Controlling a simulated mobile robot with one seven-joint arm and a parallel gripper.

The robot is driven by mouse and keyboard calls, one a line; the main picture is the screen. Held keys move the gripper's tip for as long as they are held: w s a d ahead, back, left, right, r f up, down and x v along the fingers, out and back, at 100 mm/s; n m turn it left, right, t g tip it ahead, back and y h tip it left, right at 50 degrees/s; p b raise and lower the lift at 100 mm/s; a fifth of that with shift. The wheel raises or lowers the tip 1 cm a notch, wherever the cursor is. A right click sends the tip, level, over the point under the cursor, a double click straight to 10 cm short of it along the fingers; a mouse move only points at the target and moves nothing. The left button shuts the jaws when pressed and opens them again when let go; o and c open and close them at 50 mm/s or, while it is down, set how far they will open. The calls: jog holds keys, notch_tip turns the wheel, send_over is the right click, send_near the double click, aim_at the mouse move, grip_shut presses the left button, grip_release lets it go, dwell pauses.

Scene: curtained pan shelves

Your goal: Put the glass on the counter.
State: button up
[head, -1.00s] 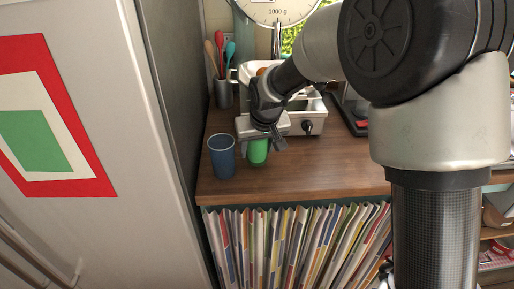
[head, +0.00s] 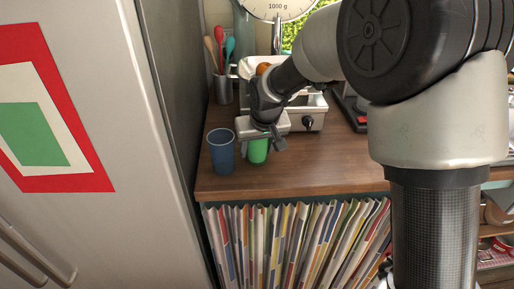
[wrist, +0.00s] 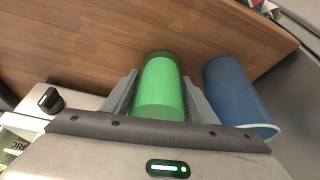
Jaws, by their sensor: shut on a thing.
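A green glass (head: 258,151) is at the left end of the wooden counter (head: 310,172). My gripper (head: 266,138) is shut on it from above. In the wrist view the green glass (wrist: 161,88) sits between the two grey fingers of my gripper (wrist: 160,98). Its lower end is close to the counter surface (wrist: 120,40); I cannot tell whether it touches. My gripper hides its top in the head view.
A blue cup (head: 221,151) stands just left of the green glass. A white appliance with a black knob (head: 307,122) is behind my gripper. A utensil holder (head: 223,90) and a scale (head: 279,8) are further back. The counter's front right is clear.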

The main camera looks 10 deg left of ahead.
jog(key=shift+f, duration=0.1)
jog(key=o, duration=1.6)
jog(key=shift+o, duration=0.2)
jog(key=p+v, duration=0.1)
jog(key=v, duration=1.6)
jog(key=shift+r, duration=0.25)
grip_shut()
